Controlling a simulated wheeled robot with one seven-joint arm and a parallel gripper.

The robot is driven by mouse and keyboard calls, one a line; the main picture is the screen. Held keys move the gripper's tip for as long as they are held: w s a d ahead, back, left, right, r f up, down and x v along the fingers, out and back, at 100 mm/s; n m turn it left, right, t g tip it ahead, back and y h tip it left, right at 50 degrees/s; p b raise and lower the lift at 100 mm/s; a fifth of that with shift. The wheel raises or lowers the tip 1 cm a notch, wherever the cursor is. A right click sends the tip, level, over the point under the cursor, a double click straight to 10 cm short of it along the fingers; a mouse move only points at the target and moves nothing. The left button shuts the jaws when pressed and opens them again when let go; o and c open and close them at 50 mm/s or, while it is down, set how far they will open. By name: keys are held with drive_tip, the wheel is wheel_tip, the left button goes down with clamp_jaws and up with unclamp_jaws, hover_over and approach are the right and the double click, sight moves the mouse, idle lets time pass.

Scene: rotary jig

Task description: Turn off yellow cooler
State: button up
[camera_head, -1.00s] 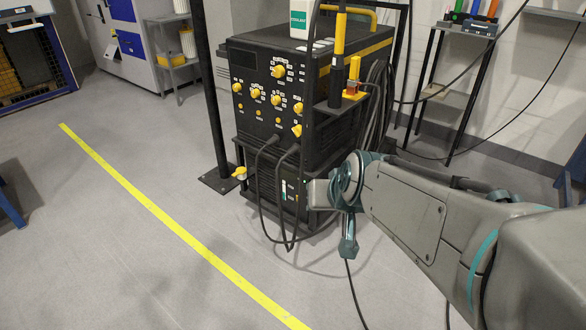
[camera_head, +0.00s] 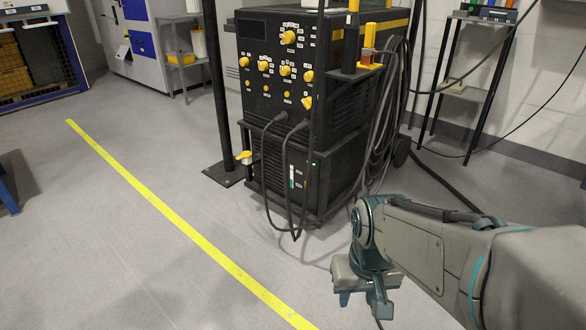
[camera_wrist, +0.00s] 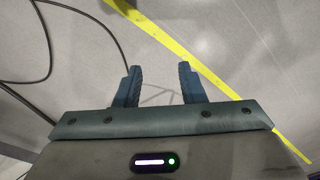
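A black machine (camera_head: 275,75) with yellow knobs stands at centre in the head view. Its lower black unit (camera_head: 318,172), with a small level gauge and labels, may be the cooler; I cannot tell for sure. A yellow handle (camera_head: 244,157) sticks out at the lower left of the machine, beside the pole. My gripper (camera_head: 362,298) is low over the floor, in front and to the right of the machine, apart from it. In the wrist view my gripper (camera_wrist: 159,82) points at bare floor, its two fingers spread and empty.
Black cables (camera_head: 270,185) hang from the machine's front, and a coil (camera_head: 388,100) hangs at its right side. A dark pole (camera_head: 215,90) on a base plate stands left. A yellow floor line (camera_head: 170,210) crosses clear floor. A shelf stand (camera_head: 465,90) is behind right.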

drive_tip(key=shift+s+f, duration=0.15)
drive_tip(key=shift+f, duration=0.1)
